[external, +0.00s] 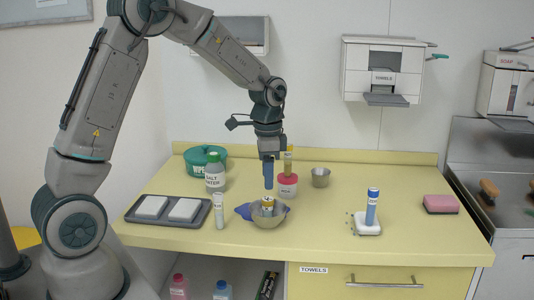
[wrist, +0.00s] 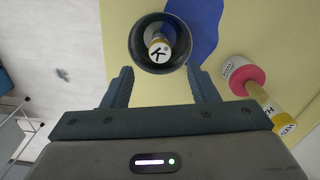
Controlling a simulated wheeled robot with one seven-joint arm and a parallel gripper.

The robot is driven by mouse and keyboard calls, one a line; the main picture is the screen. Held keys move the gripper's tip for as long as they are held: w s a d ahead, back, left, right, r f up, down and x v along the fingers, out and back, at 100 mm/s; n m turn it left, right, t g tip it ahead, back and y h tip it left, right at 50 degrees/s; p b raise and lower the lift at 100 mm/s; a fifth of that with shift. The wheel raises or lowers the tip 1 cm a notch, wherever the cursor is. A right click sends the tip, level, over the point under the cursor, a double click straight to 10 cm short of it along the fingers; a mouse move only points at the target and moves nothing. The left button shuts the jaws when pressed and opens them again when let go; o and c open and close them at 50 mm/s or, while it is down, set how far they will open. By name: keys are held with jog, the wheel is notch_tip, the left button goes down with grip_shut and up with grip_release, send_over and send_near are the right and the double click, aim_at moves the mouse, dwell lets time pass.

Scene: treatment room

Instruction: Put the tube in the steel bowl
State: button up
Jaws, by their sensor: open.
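The steel bowl (external: 281,219) sits near the front middle of the yellow counter, partly over a blue cloth; its rim shows in the wrist view (wrist: 136,50). A tube (external: 267,206) with a yellow band and a white labelled end stands inside the bowl, its top above the rim; it also shows in the wrist view (wrist: 159,48). My gripper (external: 268,186) is just above the bowl, pointing down. In the wrist view my gripper (wrist: 161,88) is open, its fingers apart with nothing between them.
A red-lidded jar (external: 287,180) and a yellow tube (external: 289,155) stand close behind my gripper. A white tube (external: 220,212), grey tray (external: 134,216), bottle (external: 215,178), metal cup (external: 320,177) and blue tube (external: 372,207) on a white block surround it.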

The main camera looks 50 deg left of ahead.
jog(key=shift+f, duration=0.1)
jog(key=s+d+r+n+t, duration=0.2)
jog(key=s+r, duration=0.4)
jog(key=s, duration=0.6)
jog(key=s+d+r+n+t, duration=0.1)
jog(key=s+r+n, duration=0.3)
jog(key=s, duration=0.8)
notch_tip(320, 180, up, 2)
jog(key=shift+s+d+r+n+t, duration=0.2)
jog(key=shift+s+d+n+t, duration=0.1)
jog(key=shift+d+n+t, duration=0.15)
